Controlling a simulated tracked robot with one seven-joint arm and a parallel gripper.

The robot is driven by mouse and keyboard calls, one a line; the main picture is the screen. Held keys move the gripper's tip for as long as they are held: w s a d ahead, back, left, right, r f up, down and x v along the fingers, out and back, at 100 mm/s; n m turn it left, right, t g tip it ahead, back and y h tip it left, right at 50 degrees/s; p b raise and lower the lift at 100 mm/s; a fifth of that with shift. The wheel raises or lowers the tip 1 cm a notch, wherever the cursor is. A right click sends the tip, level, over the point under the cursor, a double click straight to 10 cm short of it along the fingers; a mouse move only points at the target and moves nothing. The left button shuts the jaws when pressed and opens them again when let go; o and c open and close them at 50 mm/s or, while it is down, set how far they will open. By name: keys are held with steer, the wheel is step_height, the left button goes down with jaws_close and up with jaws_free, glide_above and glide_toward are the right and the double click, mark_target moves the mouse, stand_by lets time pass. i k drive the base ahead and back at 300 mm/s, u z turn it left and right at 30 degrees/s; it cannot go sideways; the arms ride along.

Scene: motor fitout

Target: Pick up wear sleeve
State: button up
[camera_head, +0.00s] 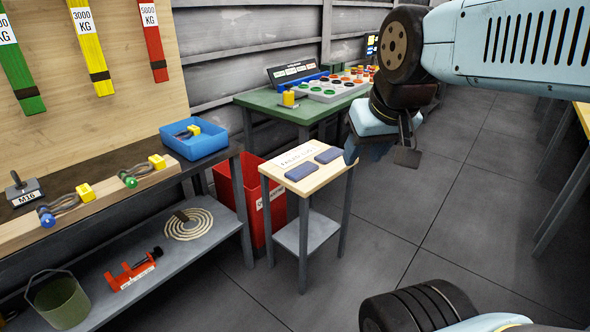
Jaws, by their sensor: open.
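My gripper (380,154) hangs from my arm at the upper right, just right of the stand and apart from both pieces. Its fingers are spread, and I see nothing held between them.
The stand (331,178) has printed lettering on top. A red bin (254,205) stands behind it. A blue tray (193,138) sits on the left bench. A green table (262,100) with a panel of coloured pieces stands behind. Grey floor (455,220) is clear at right.

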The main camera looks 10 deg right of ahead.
mark_target(295, 175)
steer(key=z, duration=0.1)
steer(key=i, duration=1)
steer(key=u, duration=0.1)
